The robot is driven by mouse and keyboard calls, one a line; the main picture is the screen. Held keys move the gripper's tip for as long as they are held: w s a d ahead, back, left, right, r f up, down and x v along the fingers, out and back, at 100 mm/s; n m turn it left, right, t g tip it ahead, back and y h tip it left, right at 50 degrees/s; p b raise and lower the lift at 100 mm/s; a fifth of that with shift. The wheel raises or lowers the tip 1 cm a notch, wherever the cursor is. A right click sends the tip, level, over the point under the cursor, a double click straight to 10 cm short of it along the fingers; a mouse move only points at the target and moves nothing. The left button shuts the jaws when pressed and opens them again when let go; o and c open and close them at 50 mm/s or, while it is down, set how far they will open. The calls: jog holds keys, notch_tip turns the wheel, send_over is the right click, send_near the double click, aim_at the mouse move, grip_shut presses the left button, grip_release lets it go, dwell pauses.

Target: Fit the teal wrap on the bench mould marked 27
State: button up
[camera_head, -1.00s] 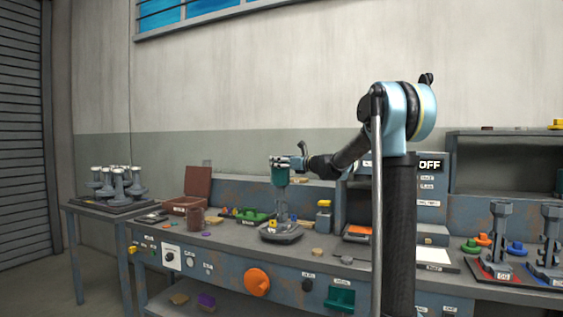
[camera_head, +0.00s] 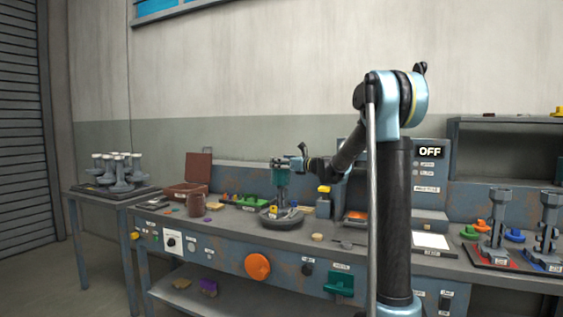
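The teal wrap (camera_head: 281,179) is a small upright sleeve just under my gripper (camera_head: 281,165), which appears shut on its upper end. The wrap is around or directly in front of a grey upright post; I cannot tell which. Below it is a dark round base (camera_head: 283,218) on the bench, with small yellow and grey pieces on it. Other grey moulds stand at the right on a red-and-blue plate (camera_head: 497,259). Their tags are too small to read, and I cannot make out a 27 anywhere.
A box with a raised brown lid (camera_head: 198,168), a brown pot (camera_head: 196,205) and a green holder (camera_head: 256,203) stand left of the base. A yellow-topped bottle (camera_head: 323,203) stands close on its right. A side table (camera_head: 110,194) holds several grey moulds.

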aim_at(285, 187)
jog(key=shift+f, duration=5.65)
jog(key=shift+s+d, duration=0.1)
jog(key=shift+d, duration=0.05)
jog(key=o, duration=1.3)
jog(key=shift+c, duration=0.2)
jog(key=v, duration=1.2)
jog(key=shift+f, duration=0.1)
